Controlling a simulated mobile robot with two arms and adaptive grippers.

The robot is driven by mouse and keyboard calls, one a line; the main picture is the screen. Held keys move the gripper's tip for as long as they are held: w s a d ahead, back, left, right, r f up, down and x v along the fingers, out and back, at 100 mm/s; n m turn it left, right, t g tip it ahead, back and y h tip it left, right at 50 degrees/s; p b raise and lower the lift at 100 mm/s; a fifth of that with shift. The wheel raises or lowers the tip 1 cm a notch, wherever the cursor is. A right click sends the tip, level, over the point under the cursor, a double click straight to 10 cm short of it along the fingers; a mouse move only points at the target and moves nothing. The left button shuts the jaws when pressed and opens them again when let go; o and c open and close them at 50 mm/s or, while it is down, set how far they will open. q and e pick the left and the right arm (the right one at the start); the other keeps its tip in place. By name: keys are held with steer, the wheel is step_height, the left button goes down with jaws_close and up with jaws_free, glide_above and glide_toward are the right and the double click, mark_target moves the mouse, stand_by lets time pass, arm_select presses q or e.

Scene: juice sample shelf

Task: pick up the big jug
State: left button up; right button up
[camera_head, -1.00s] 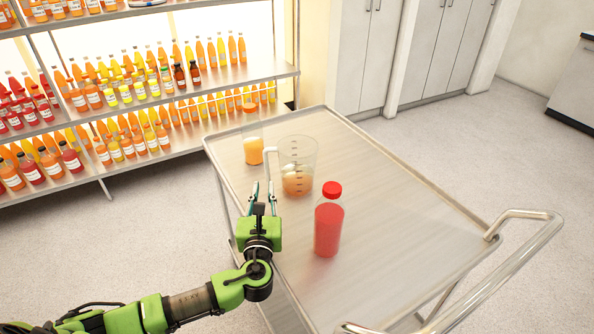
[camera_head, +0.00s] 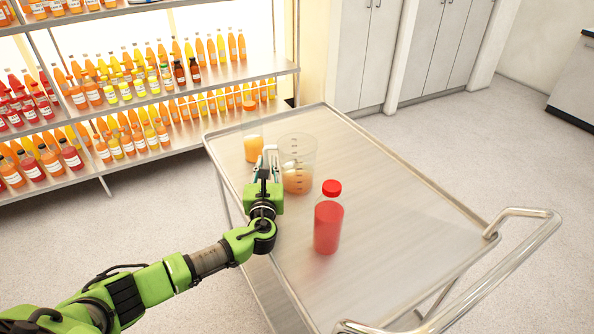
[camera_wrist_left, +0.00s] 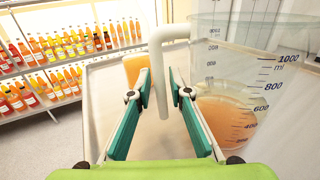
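The big jug (camera_head: 299,166) is a clear measuring beaker with a scale and some orange liquid, standing on the metal cart. Its white handle (camera_wrist_left: 159,75) faces my left gripper (camera_head: 266,168). In the left wrist view the left gripper (camera_wrist_left: 160,85) is open, with its teal fingers on either side of the handle's vertical bar and a gap on each side. The jug body (camera_wrist_left: 245,85) fills the right of that view. My right gripper is not in view.
On the cart (camera_head: 390,215), a red-capped bottle of red liquid (camera_head: 328,222) stands right of my left gripper. A bottle of orange juice (camera_head: 253,145) stands behind the handle. A shelf (camera_head: 230,78) with many juice bottles is at the left. The cart's right side is clear.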

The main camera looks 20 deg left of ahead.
arm_select(q)
jaws_close()
steer(key=shift+r, duration=0.1)
steer(key=shift+r, duration=0.1)
